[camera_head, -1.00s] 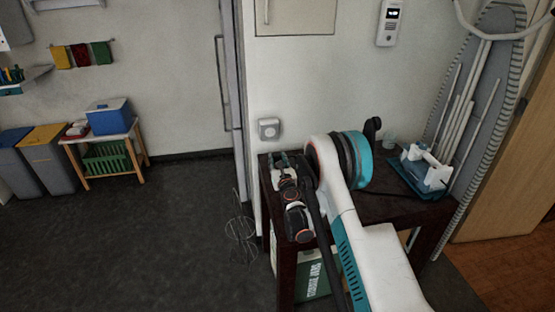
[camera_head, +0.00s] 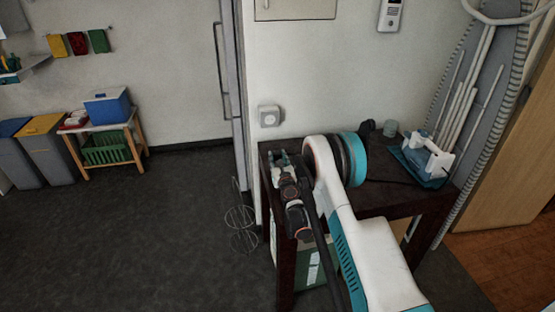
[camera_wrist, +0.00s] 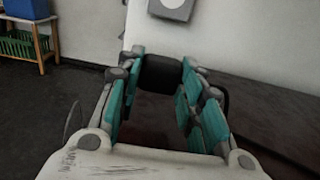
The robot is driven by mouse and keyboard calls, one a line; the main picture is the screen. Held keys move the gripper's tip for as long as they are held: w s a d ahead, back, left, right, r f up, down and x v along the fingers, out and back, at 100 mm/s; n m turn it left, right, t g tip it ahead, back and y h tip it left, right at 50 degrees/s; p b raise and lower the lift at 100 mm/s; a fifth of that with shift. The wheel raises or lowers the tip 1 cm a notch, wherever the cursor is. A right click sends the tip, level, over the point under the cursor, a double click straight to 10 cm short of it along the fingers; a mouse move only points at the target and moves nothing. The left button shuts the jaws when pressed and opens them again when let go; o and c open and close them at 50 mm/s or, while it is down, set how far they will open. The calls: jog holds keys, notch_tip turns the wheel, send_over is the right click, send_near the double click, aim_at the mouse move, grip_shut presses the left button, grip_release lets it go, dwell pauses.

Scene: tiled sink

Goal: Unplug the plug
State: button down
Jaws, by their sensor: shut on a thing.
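A black plug (camera_wrist: 162,75) is between the teal fingertips of my gripper (camera_wrist: 160,78) in the wrist view. My gripper is shut on it. A dark loop, seemingly its cord, shows to its right. The pale grey wall socket (camera_head: 269,116) is on the white wall, and its lower part also shows at the top of the wrist view (camera_wrist: 172,8). Its round face looks bare, and the plug is below and apart from it in the picture. In the head view my gripper (camera_head: 281,159) is over the dark table's left end; the plug is too small to make out there.
The dark wooden table (camera_head: 405,203) lies under my arm. A blue tray with a white item (camera_head: 432,157) and a small cup (camera_head: 390,128) stand at its right. An ironing board (camera_head: 485,110) leans at the right. Open floor (camera_head: 150,235) lies to the left.

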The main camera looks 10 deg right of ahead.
jog(key=c, duration=1)
grip_release()
notch_tip(320, 180, up, 10)
